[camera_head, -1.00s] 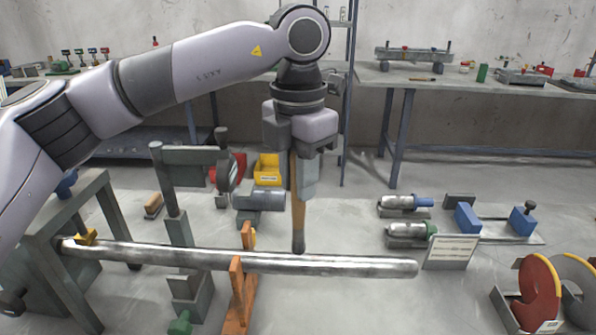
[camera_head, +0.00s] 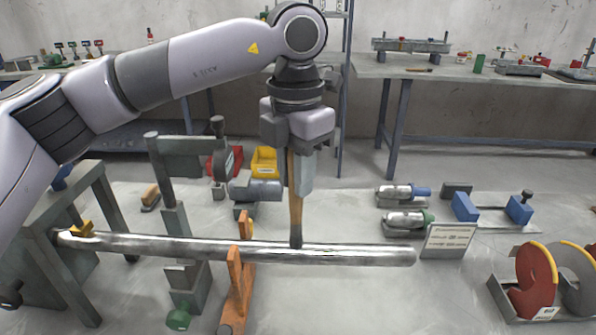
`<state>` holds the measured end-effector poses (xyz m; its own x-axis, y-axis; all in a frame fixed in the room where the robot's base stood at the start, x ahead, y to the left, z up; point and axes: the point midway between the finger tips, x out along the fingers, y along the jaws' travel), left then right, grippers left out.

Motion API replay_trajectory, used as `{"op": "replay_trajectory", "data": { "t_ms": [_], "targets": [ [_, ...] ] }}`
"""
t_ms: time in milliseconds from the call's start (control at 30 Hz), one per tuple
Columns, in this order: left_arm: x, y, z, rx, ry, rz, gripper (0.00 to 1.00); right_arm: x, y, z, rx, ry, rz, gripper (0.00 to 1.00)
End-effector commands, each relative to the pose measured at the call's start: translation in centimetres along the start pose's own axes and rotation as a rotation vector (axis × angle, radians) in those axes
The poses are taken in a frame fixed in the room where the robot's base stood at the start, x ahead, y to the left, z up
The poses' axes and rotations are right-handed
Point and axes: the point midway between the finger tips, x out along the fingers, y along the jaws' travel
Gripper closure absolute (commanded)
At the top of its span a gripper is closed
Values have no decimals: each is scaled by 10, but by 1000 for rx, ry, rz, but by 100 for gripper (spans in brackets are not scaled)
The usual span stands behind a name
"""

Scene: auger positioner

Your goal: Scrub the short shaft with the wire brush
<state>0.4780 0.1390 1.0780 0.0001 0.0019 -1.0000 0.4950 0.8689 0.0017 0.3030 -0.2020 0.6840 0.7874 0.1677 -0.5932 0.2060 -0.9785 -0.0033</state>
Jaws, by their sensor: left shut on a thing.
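The metal shaft (camera_head: 350,256) lies level across the middle of the view. Its left end is at a dark frame with a yellow piece (camera_head: 80,231), and an orange stand (camera_head: 236,284) is under it left of centre. My left gripper (camera_head: 301,178) points down above the shaft and is shut on the wire brush (camera_head: 295,215), which has a wooden handle. The brush hangs upright, and its dark lower end meets the shaft's upper side in the picture, right of the orange stand. I cannot tell if it presses on it. My right gripper is not in view.
A dark upright positioner (camera_head: 173,215) stands behind and under the shaft at left. Capped cylinders (camera_head: 405,219), blue blocks (camera_head: 464,207) and a sign (camera_head: 447,240) are at right. Red and grey discs (camera_head: 536,279) stand front right. The floor in front of the shaft's right part is clear.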

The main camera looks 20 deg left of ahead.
Motion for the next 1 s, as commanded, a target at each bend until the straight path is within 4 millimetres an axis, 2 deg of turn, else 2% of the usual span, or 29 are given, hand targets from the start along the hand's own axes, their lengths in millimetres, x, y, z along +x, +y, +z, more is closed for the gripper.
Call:
{"op": "replay_trajectory", "data": {
  "t_ms": [100,700,1000],
  "targets": [
    [-23,0,0,1,-4,1,100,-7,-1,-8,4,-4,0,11],
    [-76,-2,-3,11,0,0,100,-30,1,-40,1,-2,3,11],
    [-81,-2,-4,13,0,0,100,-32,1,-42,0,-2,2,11]
  ]
}}
